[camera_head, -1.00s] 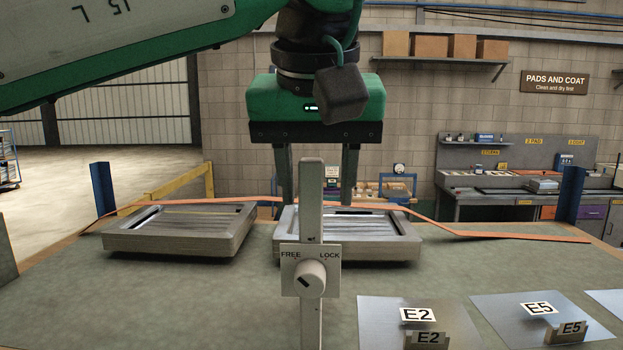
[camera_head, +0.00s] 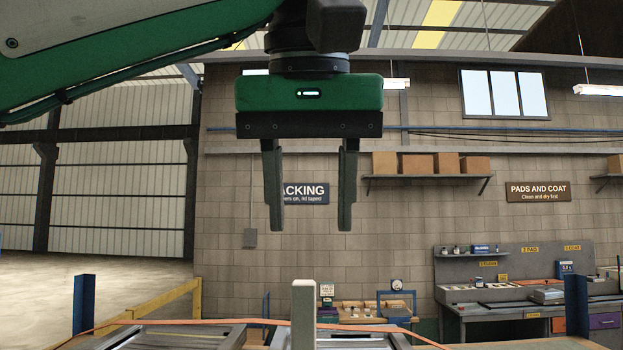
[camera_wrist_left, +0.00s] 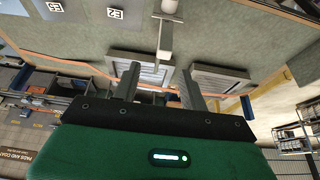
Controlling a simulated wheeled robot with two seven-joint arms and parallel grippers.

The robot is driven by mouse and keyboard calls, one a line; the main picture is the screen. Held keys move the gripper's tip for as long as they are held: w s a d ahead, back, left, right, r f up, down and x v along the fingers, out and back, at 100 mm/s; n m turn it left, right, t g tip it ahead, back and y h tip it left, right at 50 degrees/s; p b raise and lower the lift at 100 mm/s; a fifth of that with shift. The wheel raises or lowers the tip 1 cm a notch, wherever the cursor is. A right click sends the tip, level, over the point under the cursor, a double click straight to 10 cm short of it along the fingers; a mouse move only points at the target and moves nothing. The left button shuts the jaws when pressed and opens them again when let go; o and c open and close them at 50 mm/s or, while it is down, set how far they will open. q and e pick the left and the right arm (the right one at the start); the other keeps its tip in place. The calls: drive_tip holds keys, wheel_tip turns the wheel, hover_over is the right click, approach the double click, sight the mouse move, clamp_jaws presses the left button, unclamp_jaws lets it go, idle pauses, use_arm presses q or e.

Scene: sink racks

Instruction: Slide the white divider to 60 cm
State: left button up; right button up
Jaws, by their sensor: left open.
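The white divider shows as a pale upright post (camera_head: 304,314), only its top end rising into the bottom of the head view. In the left wrist view the white post (camera_wrist_left: 165,42) shows at the top middle with a crosspiece beside it. Its dial and any scale cannot be read now. My left gripper (camera_head: 311,228) is open and empty, pointing down, its fingertips well above the post top in the picture. Its fingers (camera_wrist_left: 161,72) also show in the left wrist view, apart from the post. My right gripper is not in view.
Two grey metal trays, the left one (camera_head: 178,337) and the right one (camera_head: 358,339), lie on the table behind the post. An orange strip (camera_head: 245,321) runs along the table's back edge. Blue posts (camera_head: 83,303) (camera_head: 577,305) stand at both sides. Plates labelled E2 (camera_wrist_left: 115,12) show too.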

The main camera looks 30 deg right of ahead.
use_arm(q)
drive_tip(key=v, duration=0.2)
drive_tip(key=shift+s+r, duration=0.15)
drive_tip(key=shift+r, duration=0.25)
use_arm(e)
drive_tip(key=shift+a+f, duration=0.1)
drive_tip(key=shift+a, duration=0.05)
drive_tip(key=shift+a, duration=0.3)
